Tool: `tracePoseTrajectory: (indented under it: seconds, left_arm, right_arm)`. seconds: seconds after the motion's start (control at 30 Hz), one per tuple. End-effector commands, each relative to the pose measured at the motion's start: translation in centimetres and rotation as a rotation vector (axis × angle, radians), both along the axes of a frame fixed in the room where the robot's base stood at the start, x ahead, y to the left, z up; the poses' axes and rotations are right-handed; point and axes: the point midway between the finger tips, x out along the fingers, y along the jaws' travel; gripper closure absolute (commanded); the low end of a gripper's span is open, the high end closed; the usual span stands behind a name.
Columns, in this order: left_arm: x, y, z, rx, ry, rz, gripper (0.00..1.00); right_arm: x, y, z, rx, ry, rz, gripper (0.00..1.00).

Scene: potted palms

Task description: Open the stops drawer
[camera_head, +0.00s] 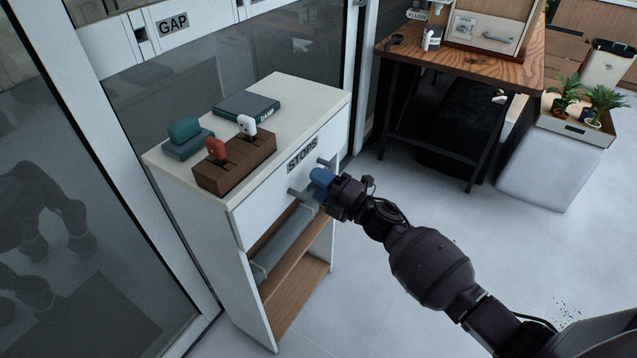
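The stops drawer (268,197) is the white upper front of a narrow white cabinet, labelled STOPS (303,154). Its front looks flush with the cabinet, so it appears closed. A grey bar handle (297,193) sticks out from it, and both ends show. My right gripper (320,180), with blue fingertips, is at the middle of this handle and covers that part. Whether its fingers are closed around the bar or only over it is hidden. My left gripper is not in view.
On the cabinet top stand a wooden block with red and white levers (235,165), a teal object (187,138) and a dark book (246,106). Glass panels stand at left and behind. A wooden desk (470,62) stands at back right.

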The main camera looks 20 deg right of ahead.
Motion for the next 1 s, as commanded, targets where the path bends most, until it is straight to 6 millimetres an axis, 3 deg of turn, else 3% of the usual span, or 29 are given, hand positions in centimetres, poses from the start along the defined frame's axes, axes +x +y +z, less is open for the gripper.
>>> tracePoseTrajectory:
  seconds: [0.07,0.33,0.73,1.0]
  left_arm:
    - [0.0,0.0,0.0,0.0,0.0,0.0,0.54]
    - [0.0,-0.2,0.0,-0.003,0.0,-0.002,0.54]
    - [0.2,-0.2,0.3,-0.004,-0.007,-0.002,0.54]
    - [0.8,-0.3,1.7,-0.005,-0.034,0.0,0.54]
  right_arm:
    - [0.0,0.0,0.0,0.0,0.0,0.0,0.61]
    - [0.0,0.0,0.0,0.0,0.0,0.0,1.0]
    - [-0.6,-0.5,0.1,0.0,0.0,-0.001,1.0]
    - [-4.2,-3.2,0.3,-0.002,-0.002,-0.001,1.0]
